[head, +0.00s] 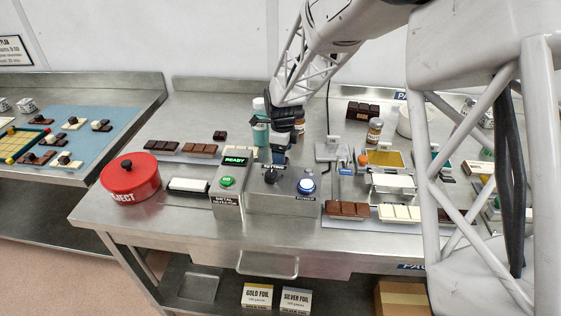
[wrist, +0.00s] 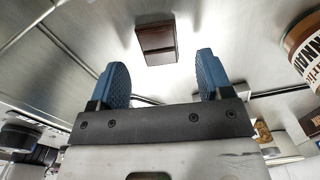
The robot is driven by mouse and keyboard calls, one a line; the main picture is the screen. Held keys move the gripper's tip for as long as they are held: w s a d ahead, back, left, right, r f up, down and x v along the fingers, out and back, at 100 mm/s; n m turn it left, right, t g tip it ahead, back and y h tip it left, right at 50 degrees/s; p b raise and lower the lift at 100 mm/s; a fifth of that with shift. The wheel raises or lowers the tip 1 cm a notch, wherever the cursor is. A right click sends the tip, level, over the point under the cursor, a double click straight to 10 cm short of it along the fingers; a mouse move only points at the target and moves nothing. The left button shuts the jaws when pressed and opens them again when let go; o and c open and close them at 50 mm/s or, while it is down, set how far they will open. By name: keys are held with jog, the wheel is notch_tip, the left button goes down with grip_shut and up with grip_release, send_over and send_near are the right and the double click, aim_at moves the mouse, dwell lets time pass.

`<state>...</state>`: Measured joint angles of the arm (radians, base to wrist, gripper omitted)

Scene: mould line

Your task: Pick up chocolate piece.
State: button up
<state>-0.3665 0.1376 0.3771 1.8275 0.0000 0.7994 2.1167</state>
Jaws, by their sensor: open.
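A dark brown chocolate piece (wrist: 157,42) lies on the bare steel in the wrist view, beyond the fingertips and roughly midway between them. My gripper (wrist: 165,80) has its two blue fingers spread apart with nothing between them. It is apart from the piece. In the head view my gripper (head: 279,148) hangs behind the grey control boxes, its tips partly hidden. A small dark chocolate piece (head: 220,135) lies to its left there; I cannot tell if it is the same one.
The metal detector box (head: 228,184) and power box (head: 290,190) stand in front of my gripper. A red reject bin (head: 131,178) is at the left. A labelled jar (wrist: 304,48) is at the wrist view's right edge. Chocolate bars (head: 201,150) lie near the back left.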

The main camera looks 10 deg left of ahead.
jog(key=shift+f, duration=1.2)
jog(key=c, duration=1)
jog(key=shift+r, duration=0.1)
notch_tip(320, 180, up, 10)
